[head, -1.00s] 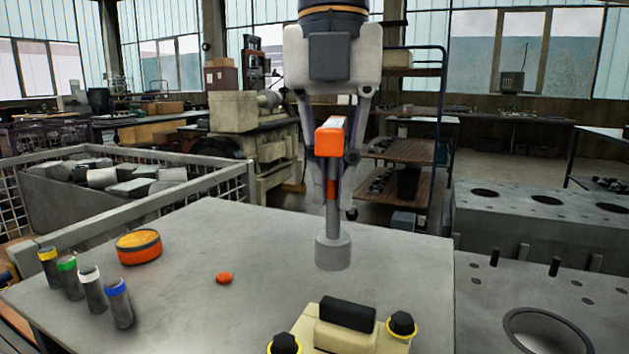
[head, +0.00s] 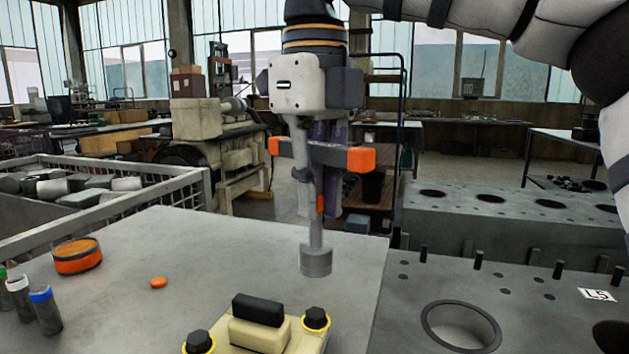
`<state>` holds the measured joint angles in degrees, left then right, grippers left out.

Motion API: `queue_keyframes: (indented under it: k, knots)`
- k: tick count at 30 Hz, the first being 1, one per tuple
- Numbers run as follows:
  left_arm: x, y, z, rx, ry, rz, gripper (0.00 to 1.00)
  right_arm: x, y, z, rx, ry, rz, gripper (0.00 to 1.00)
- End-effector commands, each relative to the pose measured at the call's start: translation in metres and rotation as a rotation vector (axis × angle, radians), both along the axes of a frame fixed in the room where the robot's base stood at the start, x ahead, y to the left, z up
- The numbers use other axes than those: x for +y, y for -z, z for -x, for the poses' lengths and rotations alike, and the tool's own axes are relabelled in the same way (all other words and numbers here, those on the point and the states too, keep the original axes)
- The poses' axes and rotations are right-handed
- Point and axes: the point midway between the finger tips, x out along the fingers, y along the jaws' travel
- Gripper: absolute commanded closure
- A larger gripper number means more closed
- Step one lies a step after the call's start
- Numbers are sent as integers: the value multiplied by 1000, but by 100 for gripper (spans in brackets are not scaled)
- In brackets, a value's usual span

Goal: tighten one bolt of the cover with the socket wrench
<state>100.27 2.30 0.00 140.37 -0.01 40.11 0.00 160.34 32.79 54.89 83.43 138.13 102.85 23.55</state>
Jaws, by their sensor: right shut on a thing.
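My right gripper (head: 318,190) is shut on the socket wrench (head: 316,259), which hangs upright with its grey socket down and an orange-ended crossbar across the fingers. The socket is in the air above the grey table, behind the cover in the picture and apart from it. The cream cover (head: 262,335) with a black handle lies at the bottom edge. Its two visible black bolts, the right one (head: 315,315) and the left one (head: 198,341), sit in yellow rings. The cover's near part is cut off. My left gripper is out of view.
The grey table (head: 200,240) holds an orange-and-black round tin (head: 78,256), a small orange disc (head: 158,283) and colour-banded cylinders (head: 45,310). A wire crate (head: 140,205) of grey parts stands behind. The engine block (head: 400,300) with studs and bores is at right.

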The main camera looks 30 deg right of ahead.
Motion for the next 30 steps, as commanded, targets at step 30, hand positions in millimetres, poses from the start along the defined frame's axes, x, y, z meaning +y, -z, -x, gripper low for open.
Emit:
queue_keyframes:
  k: [30]
  knots:
    - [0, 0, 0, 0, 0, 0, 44, -1, 54, 0, -1, -1472, 3, 100]
